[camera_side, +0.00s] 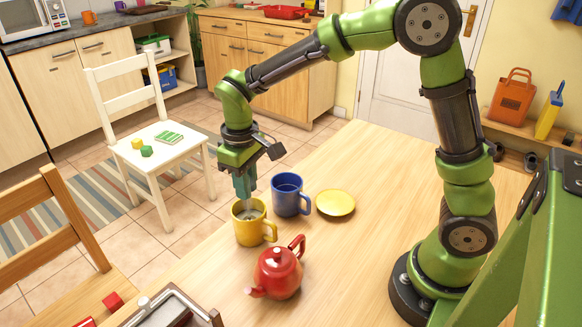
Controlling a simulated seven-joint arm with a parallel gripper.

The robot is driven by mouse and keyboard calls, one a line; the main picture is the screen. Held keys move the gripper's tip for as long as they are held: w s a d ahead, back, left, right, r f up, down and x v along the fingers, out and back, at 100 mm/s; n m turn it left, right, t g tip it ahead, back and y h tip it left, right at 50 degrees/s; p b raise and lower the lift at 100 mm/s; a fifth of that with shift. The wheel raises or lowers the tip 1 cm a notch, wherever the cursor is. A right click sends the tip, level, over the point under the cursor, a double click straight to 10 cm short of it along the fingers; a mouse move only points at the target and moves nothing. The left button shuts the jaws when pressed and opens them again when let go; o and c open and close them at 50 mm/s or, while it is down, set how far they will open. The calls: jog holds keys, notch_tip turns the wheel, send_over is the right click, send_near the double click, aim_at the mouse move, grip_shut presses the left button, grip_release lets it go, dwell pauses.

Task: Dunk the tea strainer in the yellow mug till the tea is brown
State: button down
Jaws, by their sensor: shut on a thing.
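The yellow mug (249,230) stands upright on the wooden table, its handle to the right. My gripper (245,196) is right above the mug, pointing down, shut on the tea strainer (249,212). Only a thin pale part of the strainer shows below the fingers, at the mug's mouth. Its lower end is hidden inside the mug. The liquid in the mug looks pale greyish, but it is too small to tell its colour well.
A blue mug (289,197) stands close behind the yellow mug to the right. A yellow saucer (336,203) lies right of it. A red teapot (278,273) stands in front. A tray (168,310) is at the near edge.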

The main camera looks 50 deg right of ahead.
jog(key=shift+r, duration=0.1)
jog(key=shift+r, duration=0.7)
jog(key=shift+f, duration=0.8)
jog(key=shift+r, duration=0.1)
jog(key=shift+r, duration=0.7)
jog(key=shift+f, duration=0.8)
